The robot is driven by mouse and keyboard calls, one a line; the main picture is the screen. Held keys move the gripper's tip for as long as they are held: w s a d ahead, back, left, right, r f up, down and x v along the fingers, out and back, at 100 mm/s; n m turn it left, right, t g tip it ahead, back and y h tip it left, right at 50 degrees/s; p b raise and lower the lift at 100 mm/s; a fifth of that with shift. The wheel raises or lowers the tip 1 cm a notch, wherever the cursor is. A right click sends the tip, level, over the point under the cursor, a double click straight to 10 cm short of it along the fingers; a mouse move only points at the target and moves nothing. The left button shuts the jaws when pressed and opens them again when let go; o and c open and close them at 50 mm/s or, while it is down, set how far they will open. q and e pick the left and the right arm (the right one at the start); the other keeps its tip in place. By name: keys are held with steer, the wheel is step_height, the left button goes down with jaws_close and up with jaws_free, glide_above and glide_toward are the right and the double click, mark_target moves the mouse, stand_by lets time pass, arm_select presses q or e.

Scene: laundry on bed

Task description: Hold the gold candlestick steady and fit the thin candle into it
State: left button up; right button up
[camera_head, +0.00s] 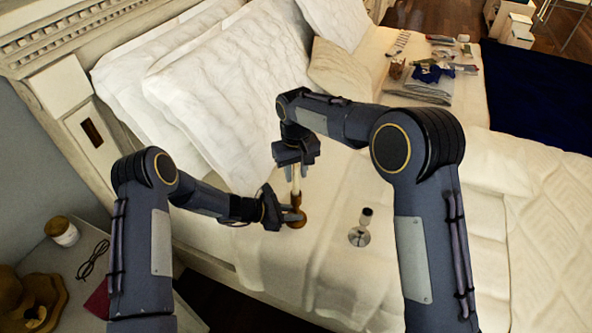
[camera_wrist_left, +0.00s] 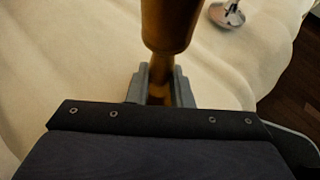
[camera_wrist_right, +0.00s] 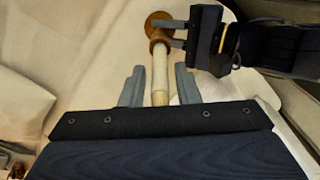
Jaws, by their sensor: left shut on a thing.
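The gold candlestick (camera_head: 296,220) stands on the cream bed cover, its round base spread below my left gripper. My left gripper (camera_head: 288,212) is shut on its narrow stem, which also shows between the fingers in the left wrist view (camera_wrist_left: 160,82). The pale thin candle (camera_head: 296,183) stands upright above the candlestick, its lower end at the gold cup. In the right wrist view the candle (camera_wrist_right: 160,78) runs in line with the cup. My right gripper (camera_wrist_right: 158,86) is open around the candle's upper part, with a gap on both sides. How deep the candle sits is hidden.
Large white pillows (camera_head: 225,90) lie behind. Folded laundry (camera_head: 425,85) and small items lie at the far right. A nightstand (camera_head: 60,265) with a jar and glasses is at lower left.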

steer(key=shift+o, duration=0.8)
